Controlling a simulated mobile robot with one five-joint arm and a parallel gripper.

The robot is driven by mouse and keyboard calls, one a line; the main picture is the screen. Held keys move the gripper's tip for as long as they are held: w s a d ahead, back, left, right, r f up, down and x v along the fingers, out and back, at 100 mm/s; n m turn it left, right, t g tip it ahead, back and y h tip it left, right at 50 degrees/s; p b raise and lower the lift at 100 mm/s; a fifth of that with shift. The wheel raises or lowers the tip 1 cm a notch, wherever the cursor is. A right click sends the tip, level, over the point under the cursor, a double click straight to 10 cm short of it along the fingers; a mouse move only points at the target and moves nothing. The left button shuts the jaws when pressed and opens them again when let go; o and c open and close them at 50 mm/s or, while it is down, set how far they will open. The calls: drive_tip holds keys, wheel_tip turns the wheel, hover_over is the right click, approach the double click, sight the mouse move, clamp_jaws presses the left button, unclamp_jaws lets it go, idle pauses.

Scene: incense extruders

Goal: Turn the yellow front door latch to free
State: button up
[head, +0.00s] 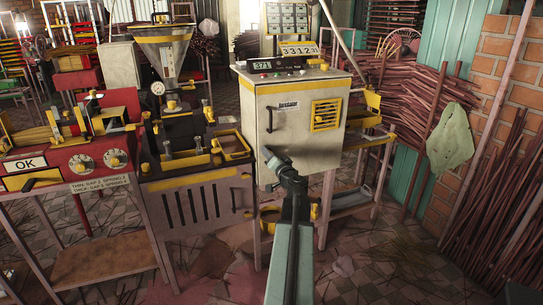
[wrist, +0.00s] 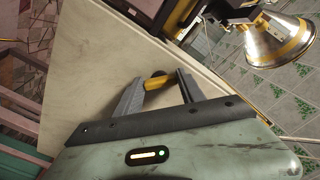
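The cream cabinet (head: 292,135) stands in the middle of the head view, with a dark bar handle on its front door. My gripper (head: 268,154) is close to the lower left of that door. In the wrist view my gripper (wrist: 160,88) has its two grey fingers apart. A short yellow latch piece (wrist: 157,82) shows in the gap between the fingertips, against the cream panel (wrist: 85,75). I cannot tell whether the fingers touch it. In the head view my gripper and arm seem to hide this latch.
A red machine (head: 90,160) with dials stands at left, beside a grey bench unit (head: 195,195) under a metal hopper (head: 163,50). The hopper also shows in the wrist view (wrist: 275,38). Stick bundles (head: 430,115) fill the right. Tiled floor (head: 400,265) lies open at lower right.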

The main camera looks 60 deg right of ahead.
drive_tip(key=o, duration=0.4)
drive_tip(key=shift+w+f, duration=0.1)
drive_tip(key=shift+c, duration=0.2)
drive_tip(key=v, duration=0.8)
drive_tip(key=shift+w, duration=0.1)
